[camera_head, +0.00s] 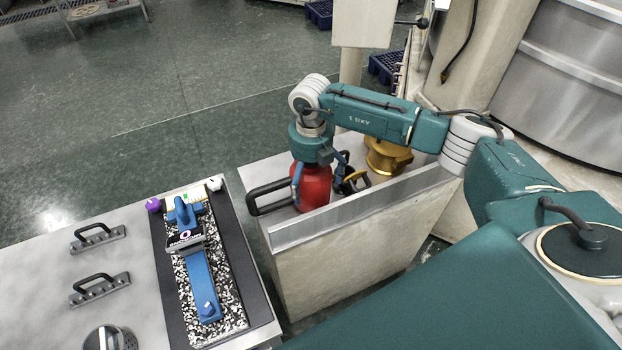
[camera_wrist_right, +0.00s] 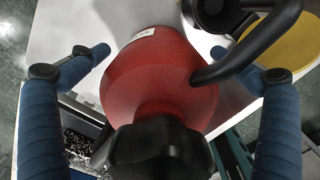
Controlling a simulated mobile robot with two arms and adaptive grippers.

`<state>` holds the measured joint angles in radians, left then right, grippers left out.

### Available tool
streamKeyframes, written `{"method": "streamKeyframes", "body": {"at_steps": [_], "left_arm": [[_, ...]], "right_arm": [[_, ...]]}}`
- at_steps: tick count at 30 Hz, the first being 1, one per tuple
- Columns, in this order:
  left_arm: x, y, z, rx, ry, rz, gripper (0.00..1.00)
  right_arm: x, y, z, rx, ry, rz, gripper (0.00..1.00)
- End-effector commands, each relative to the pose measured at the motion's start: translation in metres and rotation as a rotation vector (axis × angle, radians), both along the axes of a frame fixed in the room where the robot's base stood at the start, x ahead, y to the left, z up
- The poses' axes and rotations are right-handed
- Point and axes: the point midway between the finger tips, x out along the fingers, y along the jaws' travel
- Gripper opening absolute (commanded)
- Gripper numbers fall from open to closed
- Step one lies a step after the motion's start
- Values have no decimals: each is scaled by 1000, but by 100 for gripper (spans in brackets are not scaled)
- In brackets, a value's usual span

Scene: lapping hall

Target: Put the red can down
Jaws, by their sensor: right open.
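The red can (camera_head: 315,187) stands upright on the small white-topped stand (camera_head: 365,210) in the head view. It has a black cap and a black handle, which show up close in the right wrist view, with its red body (camera_wrist_right: 160,75) between the fingers. My right gripper (camera_head: 318,180) is over the can from above, its blue fingers on either side. In the right wrist view my right gripper (camera_wrist_right: 178,62) is open, with gaps between the fingers and the can. My left gripper is not in view.
A golden pot (camera_head: 388,157) stands behind the can, with a small black item (camera_head: 352,182) between them. A raised metal edge runs along the stand's near side. A bench (camera_head: 50,285) at left holds a blue tool (camera_head: 203,285) and black handles.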

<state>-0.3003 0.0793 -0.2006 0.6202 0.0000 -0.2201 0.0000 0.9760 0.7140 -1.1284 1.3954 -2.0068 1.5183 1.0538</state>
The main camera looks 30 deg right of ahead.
Motion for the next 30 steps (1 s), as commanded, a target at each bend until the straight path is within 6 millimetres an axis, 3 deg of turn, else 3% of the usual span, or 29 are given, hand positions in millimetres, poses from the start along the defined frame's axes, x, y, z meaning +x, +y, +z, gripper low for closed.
{"method": "streamKeyframes", "body": {"at_steps": [5,18,24,30], "left_arm": [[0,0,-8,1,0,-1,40],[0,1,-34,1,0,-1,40],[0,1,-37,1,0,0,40],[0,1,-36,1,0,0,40]], "right_arm": [[2,0,20,1,-6,0,100],[1,0,106,1,-5,1,100],[0,0,121,0,-1,0,100],[0,0,122,0,0,0,100]]}}
